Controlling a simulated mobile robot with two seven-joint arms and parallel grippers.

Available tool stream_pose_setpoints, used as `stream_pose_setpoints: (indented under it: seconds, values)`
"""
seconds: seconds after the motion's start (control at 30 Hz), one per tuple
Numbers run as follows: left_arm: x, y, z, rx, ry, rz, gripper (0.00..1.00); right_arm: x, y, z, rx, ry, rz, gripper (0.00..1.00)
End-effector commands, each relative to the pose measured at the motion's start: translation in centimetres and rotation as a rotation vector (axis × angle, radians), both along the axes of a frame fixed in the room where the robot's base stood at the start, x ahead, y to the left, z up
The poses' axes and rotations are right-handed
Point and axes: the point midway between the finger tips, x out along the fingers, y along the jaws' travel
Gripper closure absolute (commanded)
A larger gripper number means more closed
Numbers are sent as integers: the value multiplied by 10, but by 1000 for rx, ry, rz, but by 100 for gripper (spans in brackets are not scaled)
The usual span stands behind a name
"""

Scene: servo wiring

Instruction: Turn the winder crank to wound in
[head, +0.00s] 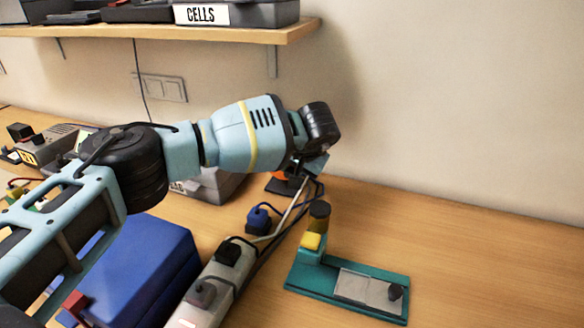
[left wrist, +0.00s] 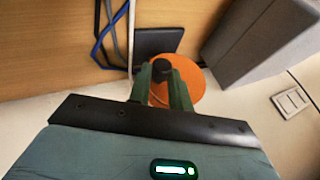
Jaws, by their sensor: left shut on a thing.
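The winder shows in the left wrist view as an orange disc (left wrist: 207,82) with a black crank knob (left wrist: 161,66) standing on it. A dark plate (left wrist: 160,40) lies beside the disc. My left gripper (left wrist: 160,80) has its two green fingers on either side of the knob and is shut on it. In the head view the orange disc (head: 281,186) shows only in part, under my left gripper (head: 308,170), which hides the knob. My right gripper is in neither view.
A power strip (head: 215,285) with plugs and cables runs in front of the winder. A teal fixture (head: 320,283) with a yellow block stands to its right. A blue box (head: 140,265) and a grey bin (head: 215,186) stand left. A shelf (head: 150,34) hangs above. The table's right is clear.

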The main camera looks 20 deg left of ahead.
Motion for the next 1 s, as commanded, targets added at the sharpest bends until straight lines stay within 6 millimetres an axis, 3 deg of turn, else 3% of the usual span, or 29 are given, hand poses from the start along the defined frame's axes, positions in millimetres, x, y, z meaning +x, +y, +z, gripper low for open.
stream_pose_setpoints:
  seconds: [0.07,0.1,0.23,0.57,1.0]
  values:
    - [0,1,-1,0,1,2,100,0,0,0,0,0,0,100]
    - [0,1,-1,0,1,2,76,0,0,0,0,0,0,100]
    - [0,1,-1,0,1,2,59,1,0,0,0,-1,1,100]
    - [-1,-1,2,-1,0,0,58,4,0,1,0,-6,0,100]
    - [-24,-23,53,-1,-2,-1,58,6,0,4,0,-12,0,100]
